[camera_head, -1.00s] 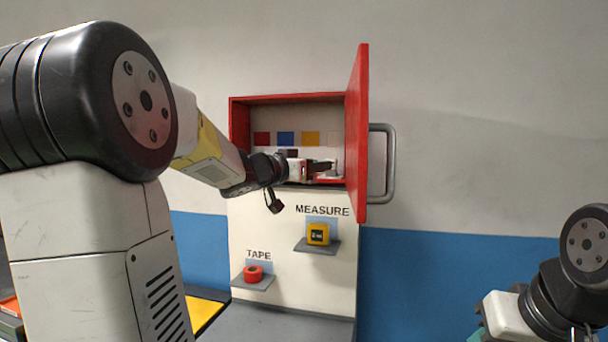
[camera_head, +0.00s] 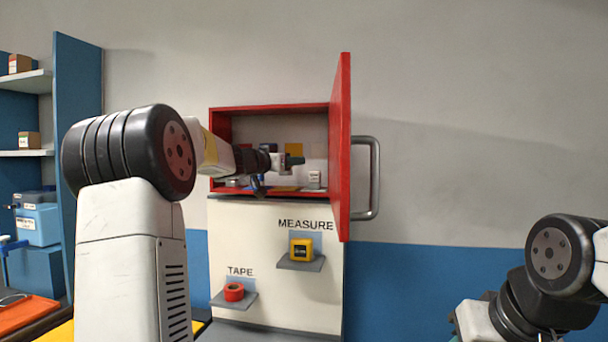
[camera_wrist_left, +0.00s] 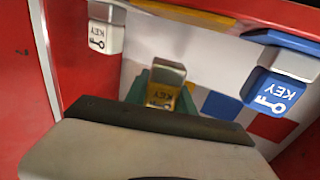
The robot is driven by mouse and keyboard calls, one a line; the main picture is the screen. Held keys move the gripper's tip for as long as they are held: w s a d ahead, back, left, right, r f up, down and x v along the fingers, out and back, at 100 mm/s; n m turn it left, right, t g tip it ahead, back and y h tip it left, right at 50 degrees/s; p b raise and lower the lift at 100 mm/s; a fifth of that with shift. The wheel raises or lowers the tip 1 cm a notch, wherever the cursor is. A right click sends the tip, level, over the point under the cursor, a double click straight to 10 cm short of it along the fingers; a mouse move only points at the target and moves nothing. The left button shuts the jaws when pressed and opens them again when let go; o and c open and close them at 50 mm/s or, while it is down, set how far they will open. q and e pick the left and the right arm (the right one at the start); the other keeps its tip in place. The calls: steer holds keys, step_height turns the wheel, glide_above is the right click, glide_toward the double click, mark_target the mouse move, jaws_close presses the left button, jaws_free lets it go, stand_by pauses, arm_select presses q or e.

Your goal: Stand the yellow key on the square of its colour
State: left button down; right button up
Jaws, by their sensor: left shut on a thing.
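A yellow square (camera_head: 291,149) shows on the back wall, partly behind the gripper. A yellow strip (camera_wrist_left: 185,12) shows near the cabinet's front edge in the left wrist view. My right arm is at the lower right; its gripper is out of the picture.
A white key (camera_head: 315,178) stands close to the red door (camera_head: 341,150), which is open. A blue key (camera_wrist_left: 275,88) stands on a blue pad (camera_wrist_left: 285,40) on the other side of the held key. Below the cabinet are shelves with a tape measure (camera_head: 301,248) and red tape (camera_head: 233,292).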

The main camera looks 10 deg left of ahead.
mark_target(292, 173)
arm_select(q)
steer(key=shift+w+a, duration=0.1)
steer(key=shift+w, duration=0.35)
steer(key=shift+f, duration=1.8)
steer(key=c, duration=1.1)
jaws_free()
steer(key=shift+f, duration=0.15)
steer(key=shift+o, duration=0.2)
